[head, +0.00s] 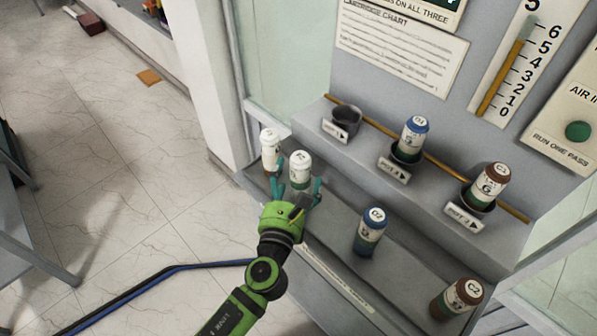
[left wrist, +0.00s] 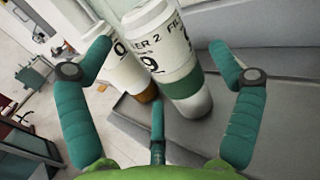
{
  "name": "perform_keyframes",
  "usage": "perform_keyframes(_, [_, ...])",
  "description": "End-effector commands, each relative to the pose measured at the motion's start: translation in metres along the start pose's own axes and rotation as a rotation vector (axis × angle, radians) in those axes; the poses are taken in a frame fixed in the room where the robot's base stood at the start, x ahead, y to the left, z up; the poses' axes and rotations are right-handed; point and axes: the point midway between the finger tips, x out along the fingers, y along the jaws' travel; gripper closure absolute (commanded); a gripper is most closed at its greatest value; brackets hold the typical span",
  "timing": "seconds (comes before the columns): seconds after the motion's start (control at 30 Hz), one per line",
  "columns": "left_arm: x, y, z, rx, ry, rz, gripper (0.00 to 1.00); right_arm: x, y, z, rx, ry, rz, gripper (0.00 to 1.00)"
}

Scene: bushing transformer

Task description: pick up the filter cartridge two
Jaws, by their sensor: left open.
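Filter cartridge two (head: 300,165) is a white upright cylinder on the grey lower ledge of the cabinet. In the left wrist view, the nearer cartridge (left wrist: 168,50) reads "ER 2" and has a green band near its base. My left gripper (head: 295,187) is open, with its teal fingers on the near side of this cartridge. In the left wrist view its fingers (left wrist: 159,58) stand to either side, and nothing is held. A second white cartridge (head: 270,150) stands close to the left; it also shows in the wrist view (left wrist: 123,65) with an amber band. My right gripper is out of view.
A blue-topped cartridge (head: 370,232) and a brown-topped one (head: 457,299) stand further right on the ledge. The upper shelf has an empty cup (head: 345,121), a blue-topped cartridge (head: 412,138) and a brown-topped cartridge (head: 488,187) in cups. A glass panel (head: 285,55) rises behind.

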Motion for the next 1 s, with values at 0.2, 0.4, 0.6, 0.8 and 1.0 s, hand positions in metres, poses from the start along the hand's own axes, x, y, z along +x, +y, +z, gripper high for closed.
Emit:
perform_keyframes(0.2, [0.023, 0.0, 0.001, -0.001, -0.001, -0.001, 0.09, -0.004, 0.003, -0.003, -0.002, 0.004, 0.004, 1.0])
perform_keyframes(0.4, [0.024, 0.0, 0.0, -0.001, 0.0, -0.001, 0.09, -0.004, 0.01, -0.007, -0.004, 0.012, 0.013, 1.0])
perform_keyframes(0.6, [0.023, 0.0, 0.0, -0.001, 0.0, -0.001, 0.79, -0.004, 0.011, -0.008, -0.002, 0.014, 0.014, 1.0])
perform_keyframes(0.8, [0.024, 0.0, 0.001, -0.002, -0.002, -0.001, 0.8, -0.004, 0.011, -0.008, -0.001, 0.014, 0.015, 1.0])
perform_keyframes(1.0, [0.024, 0.0, 0.004, -0.002, -0.003, -0.001, 0.8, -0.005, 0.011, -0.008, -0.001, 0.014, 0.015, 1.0])
